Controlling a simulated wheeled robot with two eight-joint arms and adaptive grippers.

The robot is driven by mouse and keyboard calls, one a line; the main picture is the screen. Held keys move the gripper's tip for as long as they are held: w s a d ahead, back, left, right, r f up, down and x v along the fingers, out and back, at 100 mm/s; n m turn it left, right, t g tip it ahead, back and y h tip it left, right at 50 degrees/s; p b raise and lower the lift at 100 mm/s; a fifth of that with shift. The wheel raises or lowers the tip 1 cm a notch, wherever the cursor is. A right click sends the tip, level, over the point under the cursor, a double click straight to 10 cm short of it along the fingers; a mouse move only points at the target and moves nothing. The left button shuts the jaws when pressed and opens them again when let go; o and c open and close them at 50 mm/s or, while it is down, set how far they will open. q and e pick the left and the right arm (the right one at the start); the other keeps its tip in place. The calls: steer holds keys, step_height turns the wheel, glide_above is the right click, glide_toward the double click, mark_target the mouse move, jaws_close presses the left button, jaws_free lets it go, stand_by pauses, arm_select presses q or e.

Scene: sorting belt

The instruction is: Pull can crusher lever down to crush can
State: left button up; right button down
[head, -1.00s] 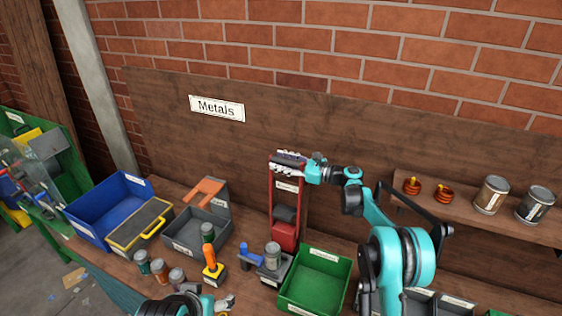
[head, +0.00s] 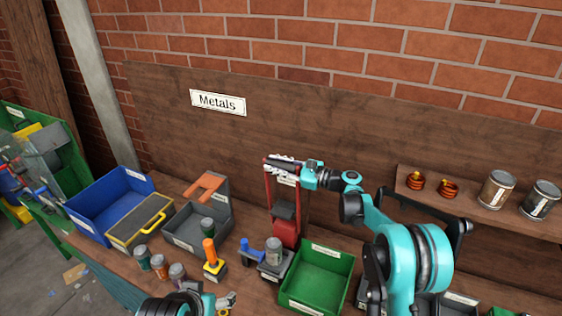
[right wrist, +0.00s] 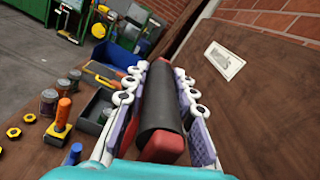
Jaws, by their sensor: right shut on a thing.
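The red can crusher (head: 286,232) stands upright against the wooden back board in the head view. Its lever has a dark grip, and my right gripper (head: 282,168) is shut around this at the top of the crusher. In the right wrist view the dark lever grip (right wrist: 158,105) with red ends lies between the two fingers of my right gripper (right wrist: 160,90). A dark block sits inside the red frame; I cannot make out a can there. My left gripper (head: 226,302) is low at the bottom edge, and its fingers are too small to judge.
A blue bin (head: 92,222), a grey bin (head: 212,243) and an orange-handled tool (head: 209,252) are to the left. A shelf with cans (head: 497,190) is at the right.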

steer(key=s+a+f+n+b, duration=0.4)
steer(key=s+f+b, duration=0.4)
steer(key=s, duration=0.4)
steer(key=s+a+f+n+b, duration=0.5)
steer(key=s+f+b, duration=0.4)
steer(key=s, duration=0.3)
steer(key=shift+s+a+f+n, duration=0.25)
steer(key=shift+a+f, duration=0.25)
steer(key=shift+f, duration=0.3)
steer(key=c, duration=1.3)
jaws_free()
steer(key=shift+o, duration=0.2)
steer(key=v, duration=1.2)
steer(key=shift+w, duration=0.1)
